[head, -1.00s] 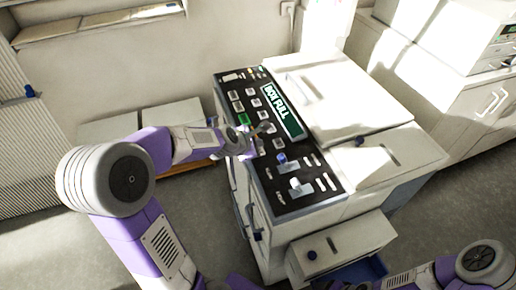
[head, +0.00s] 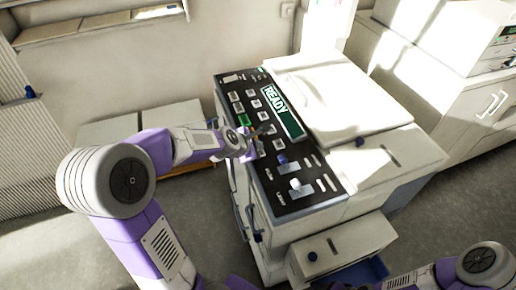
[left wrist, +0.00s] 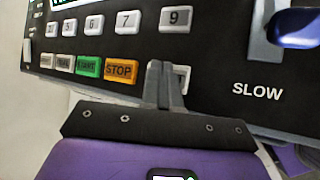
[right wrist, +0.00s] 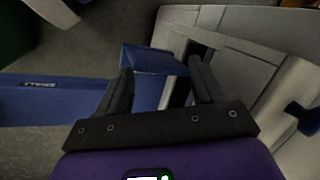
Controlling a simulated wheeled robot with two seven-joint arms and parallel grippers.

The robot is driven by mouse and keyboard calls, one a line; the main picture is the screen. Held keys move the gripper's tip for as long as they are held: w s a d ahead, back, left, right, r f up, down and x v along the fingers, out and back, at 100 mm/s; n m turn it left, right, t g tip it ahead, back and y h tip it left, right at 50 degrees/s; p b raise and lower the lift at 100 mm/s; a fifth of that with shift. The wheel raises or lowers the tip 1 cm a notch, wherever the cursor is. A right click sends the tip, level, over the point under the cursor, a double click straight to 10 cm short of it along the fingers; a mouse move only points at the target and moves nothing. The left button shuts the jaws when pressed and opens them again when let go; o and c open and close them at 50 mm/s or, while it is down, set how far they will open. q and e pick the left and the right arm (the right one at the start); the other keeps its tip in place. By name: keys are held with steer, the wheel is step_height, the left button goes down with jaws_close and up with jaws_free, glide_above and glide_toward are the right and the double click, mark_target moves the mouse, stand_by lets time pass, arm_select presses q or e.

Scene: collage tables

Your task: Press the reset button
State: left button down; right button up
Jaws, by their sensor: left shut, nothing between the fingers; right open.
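The copier-like machine has a black control panel (head: 290,208) with rows of buttons. Its display (head: 281,110) reads READY. In the left wrist view, my left gripper (left wrist: 164,68) is shut and empty, its fingertips at a pale button (left wrist: 184,73) right of the orange STOP button (left wrist: 121,70). The fingers hide most of that button and its label, so I cannot read RESET on it or tell if it is pressed in. The green START button (left wrist: 88,67) is left of STOP. My right gripper (right wrist: 160,78) is open and empty.
A speed slider with a blue knob (left wrist: 296,28) stands right of the left fingers. A box-shaped unit (head: 340,244) juts from the machine's front, with a blue bin (head: 372,271) below. The bin (right wrist: 150,62) is also in front of the right fingers. Low cabinets stand behind.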

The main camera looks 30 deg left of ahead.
arm_select(q)
steer(key=shift+w+a+r+p, duration=0.1)
steer(key=shift+w+r+p, duration=0.15)
steer(key=shift+r+p, duration=0.35)
arm_select(e)
steer(key=shift+w+r, duration=0.1)
steer(key=shift+r, duration=0.5)
steer(key=shift+r, duration=0.1)
arm_select(q)
step_height(320, 180, up, 5)
steer(key=p, duration=0.5)
steer(key=shift+r, duration=0.1)
arm_select(e)
step_height(320, 180, up, 5)
arm_select(q)
steer(key=shift+s, duration=0.1)
